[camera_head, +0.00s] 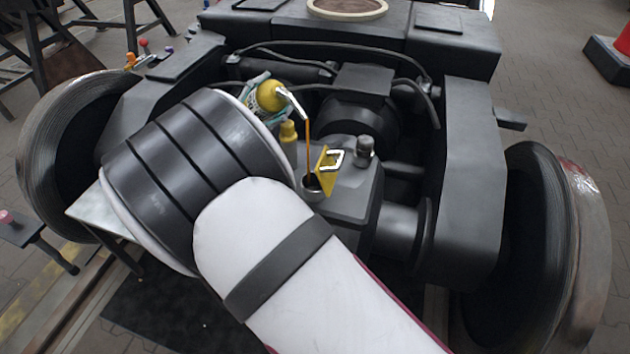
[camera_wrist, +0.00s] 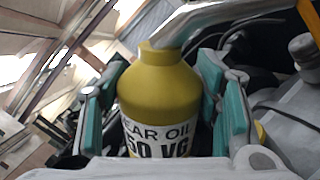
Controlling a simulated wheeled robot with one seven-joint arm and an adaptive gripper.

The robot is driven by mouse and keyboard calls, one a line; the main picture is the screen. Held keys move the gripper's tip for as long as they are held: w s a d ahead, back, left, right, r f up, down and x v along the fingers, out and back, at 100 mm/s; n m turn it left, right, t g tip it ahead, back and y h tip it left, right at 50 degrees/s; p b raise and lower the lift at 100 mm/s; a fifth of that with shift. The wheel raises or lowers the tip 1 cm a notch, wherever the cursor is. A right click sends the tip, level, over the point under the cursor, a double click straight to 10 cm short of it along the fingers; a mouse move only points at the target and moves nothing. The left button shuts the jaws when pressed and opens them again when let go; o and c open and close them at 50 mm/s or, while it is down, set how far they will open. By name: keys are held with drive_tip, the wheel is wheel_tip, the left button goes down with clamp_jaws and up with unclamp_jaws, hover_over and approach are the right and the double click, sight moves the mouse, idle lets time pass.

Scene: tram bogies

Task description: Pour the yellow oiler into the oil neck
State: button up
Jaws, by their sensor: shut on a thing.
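The yellow oiler (camera_head: 269,96) is tilted, with its silver spout (camera_head: 290,95) angled down to the right. In the wrist view the oiler (camera_wrist: 160,95) shows a white "GEAR OIL" label. My gripper (camera_wrist: 165,110) is shut on the oiler's body, with teal finger pads on both sides of it; in the head view my arm hides much of the gripper. A thin amber stream (camera_head: 308,140) falls from the spout tip to the oil neck (camera_head: 313,188), a short metal cup on the grey housing. The spout tip is above the neck, apart from it.
A yellow plate with a pale handle (camera_head: 328,160) stands beside the neck. A yellow-topped fitting (camera_head: 288,131) and a grey knob (camera_head: 365,146) are close by. Black hoses (camera_head: 340,50) and the bogie frame (camera_head: 465,180) surround the housing. Large wheels (camera_head: 545,240) flank it.

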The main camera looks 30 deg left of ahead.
drive_tip(key=shift+f+m+b, duration=0.25)
drive_tip(key=shift+m+b, duration=0.45)
drive_tip(key=shift+b, duration=0.2)
idle(1.7)
drive_tip(key=shift+d+r+m+h+b, duration=0.25)
drive_tip(key=shift+m+h+b, duration=0.35)
drive_tip(key=shift+m, duration=0.3)
idle(3.0)
